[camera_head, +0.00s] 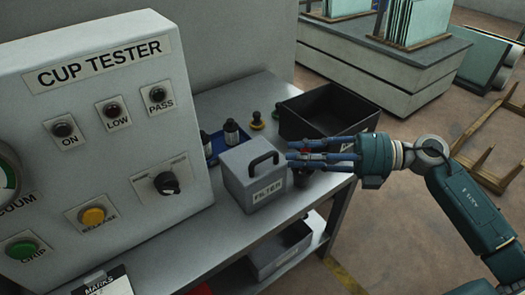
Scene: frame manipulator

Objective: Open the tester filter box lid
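The grey filter box (261,192), labelled FILTER, stands on the metal bench to the right of the cup tester. Its lid looks closed, with a black arched handle (262,160) on top. My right gripper (291,154) comes in from the right, with its blue fingers pointing left at the box's right side, near lid height. The fingers look spread apart, with nothing clearly held between them. A small dark and red object (303,176) shows just below the fingertips, partly hidden by them. My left gripper is out of view.
The large cup tester (120,130) with buttons and a knob fills the left. Bare bench (215,235) lies in front of the box.

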